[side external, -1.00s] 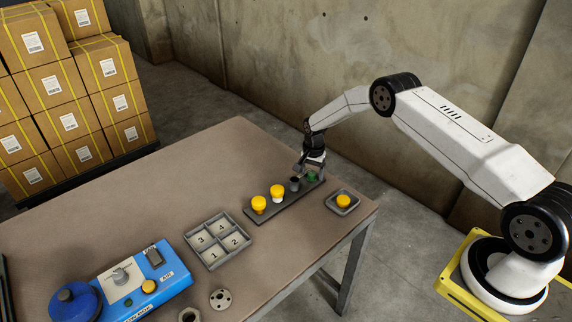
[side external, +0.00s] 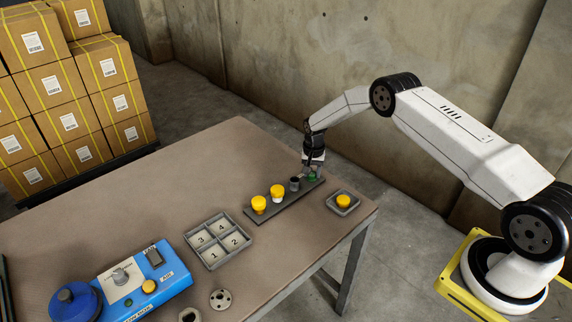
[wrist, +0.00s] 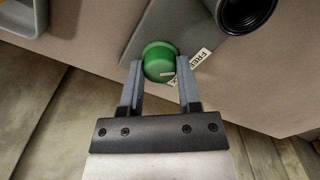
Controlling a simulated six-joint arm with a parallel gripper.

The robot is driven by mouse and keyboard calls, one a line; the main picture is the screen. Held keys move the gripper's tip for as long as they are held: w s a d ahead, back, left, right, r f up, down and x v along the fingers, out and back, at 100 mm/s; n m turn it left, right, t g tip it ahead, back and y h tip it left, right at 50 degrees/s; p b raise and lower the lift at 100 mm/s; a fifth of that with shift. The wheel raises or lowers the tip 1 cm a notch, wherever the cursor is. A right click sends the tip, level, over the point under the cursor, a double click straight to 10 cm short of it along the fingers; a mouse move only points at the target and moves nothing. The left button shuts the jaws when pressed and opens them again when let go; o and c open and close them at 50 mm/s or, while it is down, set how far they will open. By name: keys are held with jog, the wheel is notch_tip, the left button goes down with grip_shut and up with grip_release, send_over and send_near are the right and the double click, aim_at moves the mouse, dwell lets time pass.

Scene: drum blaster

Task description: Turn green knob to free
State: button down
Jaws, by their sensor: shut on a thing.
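The green knob (wrist: 159,62) sits on the dark grey strip (side external: 285,201) near its far right end. In the wrist view a white mark shows on the knob's face, beside a label (wrist: 193,65) reading "FREE" that is partly covered. My gripper (wrist: 160,75) is shut on the knob, one finger on each side of it. In the side view my gripper (side external: 313,175) is small and points down over the knob (side external: 312,179), which it partly hides.
A dark cylinder (side external: 295,184) stands close beside the knob, with yellow knobs (side external: 277,191) further along the strip. A grey tray (side external: 343,202) holds a yellow piece to the right. A numbered grid tray (side external: 218,240) and a blue box (side external: 145,283) stand nearer the front left.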

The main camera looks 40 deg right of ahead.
aim_at(312, 173)
jog(key=shift+n, duration=0.7)
jog(key=shift+c, duration=1.5)
grip_release()
jog(key=shift+r, duration=0.15)
jog(key=shift+r, duration=3.8)
jog(key=shift+r, duration=0.1)
